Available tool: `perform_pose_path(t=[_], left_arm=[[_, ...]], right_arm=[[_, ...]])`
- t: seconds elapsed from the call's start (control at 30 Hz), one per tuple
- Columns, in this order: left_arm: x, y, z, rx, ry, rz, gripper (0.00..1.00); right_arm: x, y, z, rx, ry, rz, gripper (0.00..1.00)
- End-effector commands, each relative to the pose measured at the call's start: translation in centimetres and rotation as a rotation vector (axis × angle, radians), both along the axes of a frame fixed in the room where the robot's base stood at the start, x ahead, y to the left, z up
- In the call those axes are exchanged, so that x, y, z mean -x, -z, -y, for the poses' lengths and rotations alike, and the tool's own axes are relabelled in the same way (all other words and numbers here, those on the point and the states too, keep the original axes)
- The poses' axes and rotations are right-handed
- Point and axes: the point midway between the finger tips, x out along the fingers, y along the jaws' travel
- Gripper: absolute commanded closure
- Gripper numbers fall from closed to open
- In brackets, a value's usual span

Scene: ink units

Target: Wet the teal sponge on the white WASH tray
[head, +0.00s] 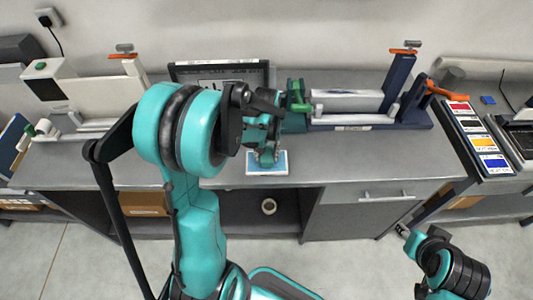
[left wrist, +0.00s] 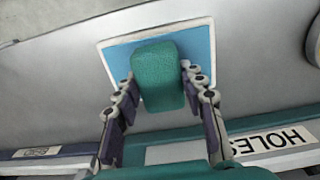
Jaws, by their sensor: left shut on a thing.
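The teal sponge (left wrist: 158,72) sits between the two fingers of my left gripper (left wrist: 158,88) in the left wrist view. The left gripper (head: 267,155) is shut on it. The sponge is over a white-rimmed tray with a blue inside (left wrist: 200,40); whether it touches the blue surface I cannot tell. In the head view this tray (head: 267,172) lies near the front edge of the grey bench, and my gripper hides part of it. No WASH label is legible. My right gripper (head: 403,231) is low at the lower right, away from the bench; its jaws are too small to read.
A dark blue fixture with orange handles (head: 395,85) stands behind and right of the tray. A white fixture (head: 100,95) is on the left. Colour cards (head: 477,138) lie at the right. The bench front (head: 350,170) right of the tray is clear.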

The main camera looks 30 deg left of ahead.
Motion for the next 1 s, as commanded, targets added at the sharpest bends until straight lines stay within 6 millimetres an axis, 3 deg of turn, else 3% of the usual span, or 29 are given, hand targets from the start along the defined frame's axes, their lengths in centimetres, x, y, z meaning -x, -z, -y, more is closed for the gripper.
perform_pose_path(t=[1.0], left_arm=[[-0.01, 0.78, -0.01, 0.0, 0.0, 0.0, 0.83]], right_arm=[[0.0, 0.7, 0.0, 0.0, 0.0, 0.0, 0.6]])
